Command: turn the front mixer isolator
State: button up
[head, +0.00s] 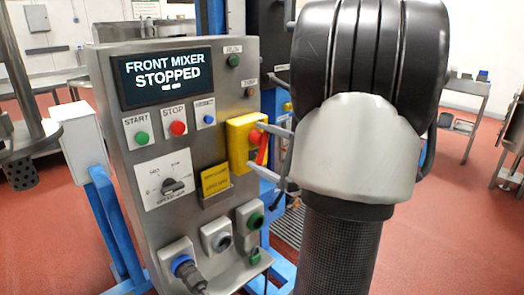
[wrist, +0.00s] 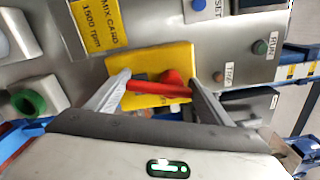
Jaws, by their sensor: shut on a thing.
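The front mixer isolator is a yellow box (head: 237,146) with a red handle (head: 263,150) on the right part of the grey control panel. In the wrist view, the yellow plate (wrist: 181,60) is behind the red handle (wrist: 150,85), which spans the gap between my fingers. My gripper (head: 268,152) is shut on the handle, with one finger above and one below it in the head view. In the wrist view, my gripper (wrist: 158,88) has a finger at each side of the handle. The handle's exact angle is hard to tell. The display (head: 165,77) reads "FRONT MIXER STOPPED".
Start (head: 141,138) and stop (head: 178,128) buttons and a black rotary knob (head: 173,187) are left of the isolator. Connectors (head: 187,268) jut out below. A yellow card (head: 215,180) is close under it. My arm hides much of the right side.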

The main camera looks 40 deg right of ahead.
jog(key=shift+f+n+b, duration=0.1)
jog(key=shift+n+b, duration=0.2)
jog(key=shift+b, duration=0.1)
jog(key=n+b, duration=0.1)
jog(key=b, duration=0.1)
jog(key=n+b, duration=0.1)
jog(key=b, duration=0.1)
jog(key=shift+d+f, duration=0.2)
jog(key=shift+d, duration=0.05)
jog(key=shift+r+n+b, duration=0.1)
jog(key=shift+n+b, duration=0.4)
jog(key=shift+b, duration=0.15)
jog(key=o, duration=1.1)
jog(key=shift+o, duration=0.2)
jog(key=shift+s+d+r, duration=0.1)
jog(key=shift+s+d, duration=0.05)
jog(key=shift+s, duration=1.1)
jog(key=shift+s+d, duration=0.1)
jog(key=shift+s, duration=1.15)
